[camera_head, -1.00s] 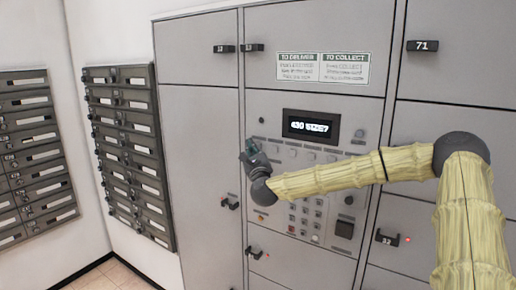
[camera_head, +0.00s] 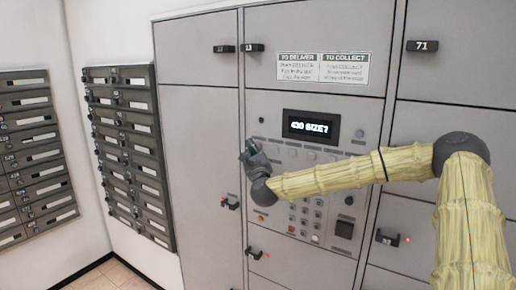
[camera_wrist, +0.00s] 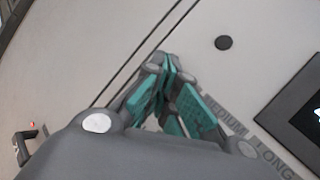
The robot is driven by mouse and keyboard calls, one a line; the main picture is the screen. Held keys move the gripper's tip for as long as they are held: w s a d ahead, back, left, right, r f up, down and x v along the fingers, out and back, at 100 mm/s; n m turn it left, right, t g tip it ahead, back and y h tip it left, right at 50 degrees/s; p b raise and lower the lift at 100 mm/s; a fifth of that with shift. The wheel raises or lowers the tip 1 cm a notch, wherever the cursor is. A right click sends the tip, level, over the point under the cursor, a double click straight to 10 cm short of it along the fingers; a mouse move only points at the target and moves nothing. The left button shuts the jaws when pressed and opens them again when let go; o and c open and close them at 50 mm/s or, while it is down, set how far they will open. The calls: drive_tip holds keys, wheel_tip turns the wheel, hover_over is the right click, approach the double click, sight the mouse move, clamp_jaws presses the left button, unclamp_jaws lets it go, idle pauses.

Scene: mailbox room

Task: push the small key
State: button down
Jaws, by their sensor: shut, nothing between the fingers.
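The locker's control panel has a row of keys (camera_head: 292,152) under its screen. In the wrist view I read a MEDIUM label (camera_wrist: 224,118) and a LONG label (camera_wrist: 273,155). I cannot make out the small key; my gripper covers the left end of that row. My gripper (camera_head: 250,148) is shut and empty, at the panel's left side. In the wrist view its teal-padded fingertips (camera_wrist: 163,64) meet in front of the panel, to the left of the MEDIUM label. I cannot tell whether they touch the panel.
The screen (camera_head: 311,126) reads "430 SIZE?" and its dark edge (camera_wrist: 300,112) shows in the wrist view. A keypad (camera_head: 305,212) sits lower, partly behind my arm. Locker doors with handles (camera_head: 230,203) flank the panel; mailboxes (camera_head: 128,150) stand left.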

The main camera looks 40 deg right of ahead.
drive_tip(key=shift+w+d+b, duration=0.3)
drive_tip(key=shift+d+b, duration=0.4)
drive_tip(key=shift+b, duration=0.25)
idle(1.0)
drive_tip(key=shift+a, duration=0.1)
drive_tip(key=shift+s+a+b, duration=0.3)
drive_tip(key=shift+a+b, duration=0.3)
drive_tip(key=shift+a, duration=0.1)
drive_tip(key=shift+s+a+b, duration=0.3)
drive_tip(key=shift+a+b, duration=0.1)
drive_tip(key=shift+a, duration=0.35)
drive_tip(key=shift+s+a+b, duration=0.35)
drive_tip(key=shift+a+b, duration=0.05)
drive_tip(key=shift+a, duration=0.4)
drive_tip(key=shift+s+a+b, duration=0.3)
drive_tip(key=shift+a+b, duration=0.1)
drive_tip(key=shift+a, duration=0.35)
